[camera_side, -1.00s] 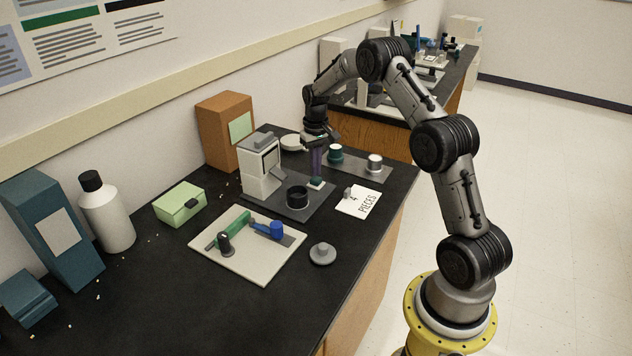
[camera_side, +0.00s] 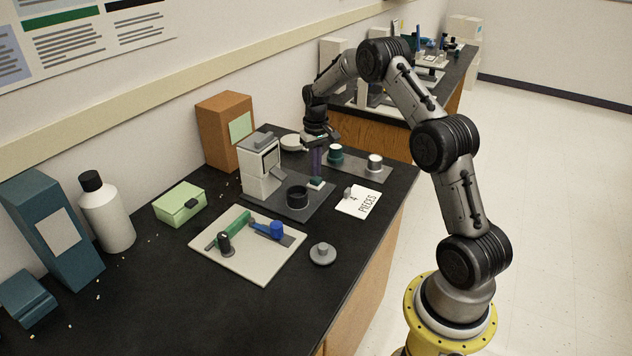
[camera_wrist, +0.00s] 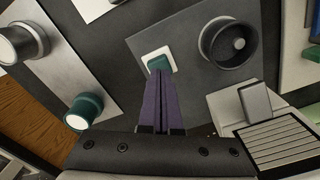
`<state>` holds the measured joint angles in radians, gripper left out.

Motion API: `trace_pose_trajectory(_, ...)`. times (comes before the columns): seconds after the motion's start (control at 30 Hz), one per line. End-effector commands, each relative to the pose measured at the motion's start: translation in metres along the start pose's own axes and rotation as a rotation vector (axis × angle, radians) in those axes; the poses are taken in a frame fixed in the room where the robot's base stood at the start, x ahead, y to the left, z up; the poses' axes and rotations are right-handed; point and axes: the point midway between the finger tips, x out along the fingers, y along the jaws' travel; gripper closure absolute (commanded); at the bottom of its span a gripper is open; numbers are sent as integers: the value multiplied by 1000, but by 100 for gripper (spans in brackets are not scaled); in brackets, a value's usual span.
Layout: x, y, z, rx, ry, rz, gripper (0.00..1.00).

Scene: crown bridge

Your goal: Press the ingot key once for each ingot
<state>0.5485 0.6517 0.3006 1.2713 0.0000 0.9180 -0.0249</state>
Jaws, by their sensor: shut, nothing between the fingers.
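The key is a teal button (camera_wrist: 160,60) on a white base, and it also shows in the side view (camera_side: 316,184) in front of the dispenser. My gripper (camera_side: 317,177) points down over it with its purple fingers together and empty. In the wrist view the fingertips (camera_wrist: 160,74) overlap the key's near edge; I cannot tell whether they touch it. A black cup (camera_side: 297,197) stands beside the key, and in the wrist view a small grey round piece shows inside the cup (camera_wrist: 211,54). A white card (camera_side: 352,208) carries a numeral and the word PIECES.
The grey-white dispenser (camera_side: 259,165) stands behind the cup. Two capped cylinders, one teal (camera_side: 335,154) and one pale (camera_side: 375,163), stand on a grey plate at right. A cream tray (camera_side: 262,269) with green and blue items lies in front, beside a grey knobbed disc (camera_side: 322,254).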

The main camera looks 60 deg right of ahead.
Motion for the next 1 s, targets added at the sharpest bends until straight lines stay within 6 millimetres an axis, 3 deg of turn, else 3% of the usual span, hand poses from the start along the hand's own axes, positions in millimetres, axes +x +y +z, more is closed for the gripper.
trace_pose_trajectory(1.0,15,0,0,0,0,0,100)
